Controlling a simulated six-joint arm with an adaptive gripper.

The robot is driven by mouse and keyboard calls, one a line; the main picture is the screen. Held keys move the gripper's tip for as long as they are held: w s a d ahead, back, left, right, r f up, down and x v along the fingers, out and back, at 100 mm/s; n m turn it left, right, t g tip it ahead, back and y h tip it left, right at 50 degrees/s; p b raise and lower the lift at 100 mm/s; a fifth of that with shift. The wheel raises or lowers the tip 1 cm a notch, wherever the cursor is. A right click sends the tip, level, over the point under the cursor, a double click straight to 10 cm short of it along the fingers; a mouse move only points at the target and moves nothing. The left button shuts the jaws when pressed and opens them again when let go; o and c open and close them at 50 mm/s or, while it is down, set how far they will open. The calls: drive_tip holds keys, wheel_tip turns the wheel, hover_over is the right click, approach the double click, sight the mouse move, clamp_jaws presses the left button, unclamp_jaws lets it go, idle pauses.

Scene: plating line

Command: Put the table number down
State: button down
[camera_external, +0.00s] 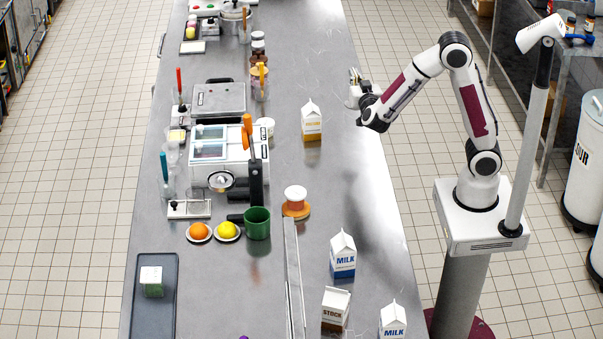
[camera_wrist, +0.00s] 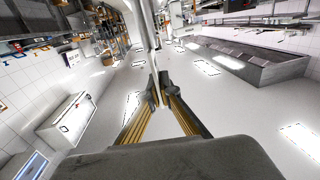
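My gripper (camera_external: 355,84) is raised over the right edge of the steel counter (camera_external: 345,170), towards its far half. In the wrist view its two fingers (camera_wrist: 159,92) come close together at the tips. A thin pale upright strip (camera_wrist: 147,35) shows just beyond the tips. I cannot make out a table number for certain in either view. A small pale green and white block (camera_external: 152,281) stands on a dark tray (camera_external: 167,325) at the near left of the counter.
Cartons stand along the counter's right side: a yellow-labelled one (camera_external: 312,122), a milk carton (camera_external: 343,254), a stock carton (camera_external: 335,308) and another milk carton (camera_external: 393,320). A green cup (camera_external: 257,224) and orange fruit (camera_external: 199,231) are left of centre. The counter's right middle is clear.

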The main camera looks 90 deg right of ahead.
drive_tip(key=w+a+r+n+t+y, duration=0.1)
drive_tip(key=w+n+t+y, duration=0.15)
drive_tip(key=w+t, duration=0.35)
drive_tip(key=w+a+r+n+t+y, duration=0.1)
drive_tip(key=w+a+r+n+t, duration=0.2)
drive_tip(key=w, duration=0.5)
drive_tip(key=w+a+f+n+t+y, duration=0.4)
drive_tip(key=w+a+n+t+y, duration=0.15)
drive_tip(key=w+n+y, duration=0.2)
drive_tip(key=shift+m, duration=0.4)
drive_tip(key=shift+w+a+f, duration=0.1)
drive_tip(key=shift+w+f, duration=0.05)
drive_tip(key=shift+f, duration=1.1)
drive_tip(key=shift+w+a+f, duration=0.1)
drive_tip(key=shift+f, duration=1.15)
drive_tip(key=shift+f, duration=2.9)
drive_tip(key=shift+f, duration=2.05)
drive_tip(key=shift+f, duration=0.15)
